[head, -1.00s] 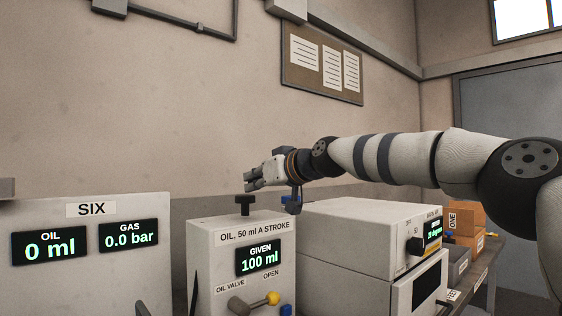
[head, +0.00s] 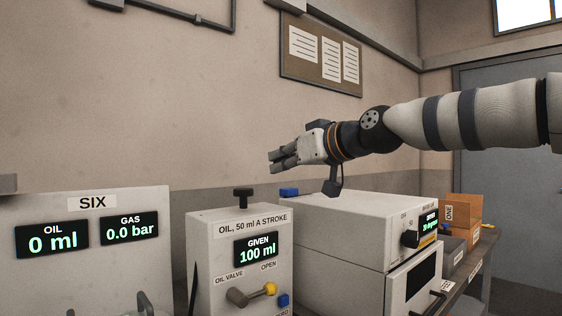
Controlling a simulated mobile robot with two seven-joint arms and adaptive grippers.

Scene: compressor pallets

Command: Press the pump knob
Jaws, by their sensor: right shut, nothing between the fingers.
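The oil pump (head: 212,243) is a light grey box labelled "OIL, 50 ml A STROKE". Its display (head: 257,247) reads "GIVEN 100 ml". The black pump knob (head: 243,197) stands up on top of the box. Below the display an oil valve lever (head: 251,294) with a yellow ball end points toward "OPEN". My right gripper (head: 272,162) is shut and empty, pointing left. In the picture it is above and to the right of the knob, apart from it. My left gripper is not in view.
At left a grey panel marked "SIX" (head: 92,203) reads "0 ml" oil and "0.0 bar" gas. Right of the pump stands a light grey instrument (head: 340,228) with a black dial, below my right arm. Orange boxes (head: 463,211) stand farther right.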

